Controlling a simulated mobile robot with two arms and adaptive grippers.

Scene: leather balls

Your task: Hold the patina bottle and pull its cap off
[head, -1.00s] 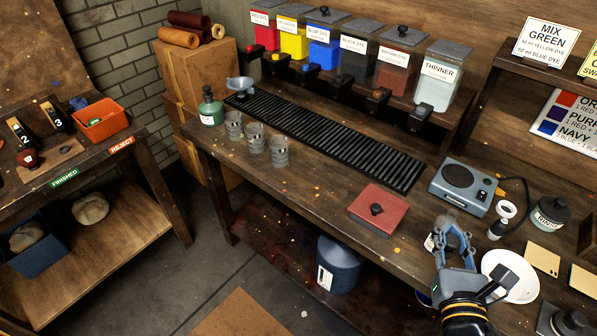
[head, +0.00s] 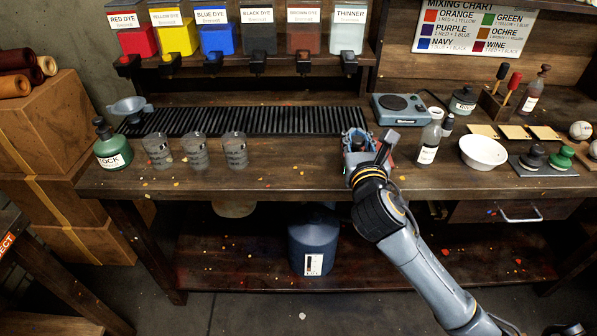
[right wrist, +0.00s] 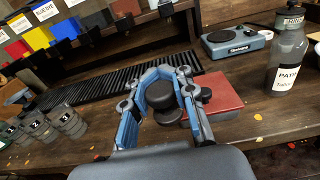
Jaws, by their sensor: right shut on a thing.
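The patina bottle (head: 430,138) stands upright on the bench, right of my right gripper. My right gripper (head: 357,140) is over the red square block (right wrist: 222,95). The fingers partly hide the block. My left gripper is not in view.
A hot plate (head: 400,108) is behind. Several grey cups (head: 195,151) stand left. Bench between cups and gripper is clear.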

